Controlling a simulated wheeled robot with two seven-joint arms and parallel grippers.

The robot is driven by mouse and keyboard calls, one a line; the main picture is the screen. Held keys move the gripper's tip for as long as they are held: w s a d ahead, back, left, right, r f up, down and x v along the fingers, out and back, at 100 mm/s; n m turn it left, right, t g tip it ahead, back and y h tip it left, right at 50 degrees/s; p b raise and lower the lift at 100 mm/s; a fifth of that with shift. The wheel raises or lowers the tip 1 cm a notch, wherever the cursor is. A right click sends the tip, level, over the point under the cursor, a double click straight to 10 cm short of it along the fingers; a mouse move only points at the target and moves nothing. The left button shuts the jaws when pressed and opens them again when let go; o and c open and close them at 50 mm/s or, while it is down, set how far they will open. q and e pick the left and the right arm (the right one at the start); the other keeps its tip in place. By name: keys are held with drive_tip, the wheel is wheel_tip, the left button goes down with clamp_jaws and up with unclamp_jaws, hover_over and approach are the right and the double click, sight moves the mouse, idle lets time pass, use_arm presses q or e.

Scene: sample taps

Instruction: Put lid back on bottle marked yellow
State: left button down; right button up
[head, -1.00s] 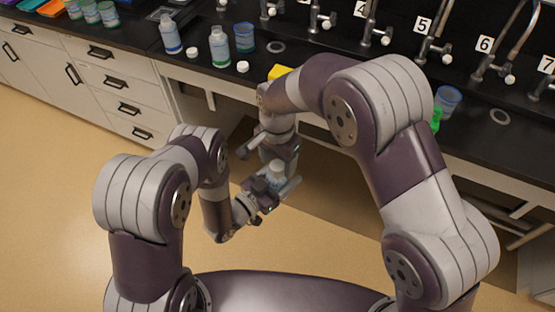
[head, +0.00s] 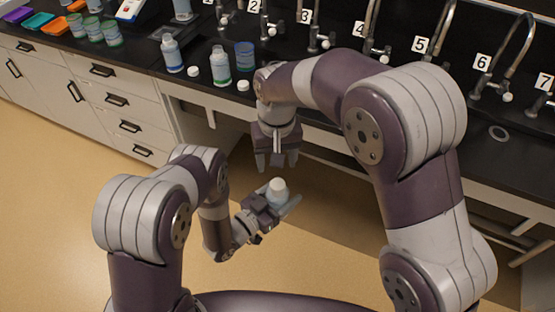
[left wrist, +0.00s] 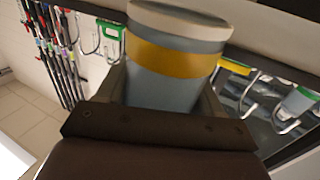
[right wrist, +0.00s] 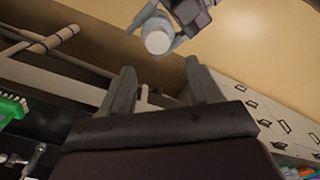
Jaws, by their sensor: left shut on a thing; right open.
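The bottle marked yellow, a grey-blue bottle with a yellow band, is held upright in my left gripper (head: 277,205). The bottle (left wrist: 175,72) fills the top of the left wrist view, between the fingers. A white lid (head: 278,184) sits on its top; it also shows from above in the right wrist view (right wrist: 158,42). Whether the lid is fully seated I cannot tell. My right gripper (head: 277,164) is open and empty, fingers pointing down, above and apart from the bottle. Its two fingers (right wrist: 163,88) show spread in the right wrist view.
A blue cup (head: 244,56) stands near. Numbered taps line the back. Both grippers are in front of the bench edge.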

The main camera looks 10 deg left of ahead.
sight(277, 184)
drive_tip(key=n, duration=0.3)
drive_tip(key=shift+s+d+r, duration=0.1)
drive_tip(key=shift+r, duration=0.05)
drive_tip(key=n, duration=0.3)
drive_tip(key=shift+s, duration=0.1)
wheel_tip(277, 184, down, 8)
drive_tip(key=shift+f, duration=0.1)
drive_tip(key=c, duration=1.1)
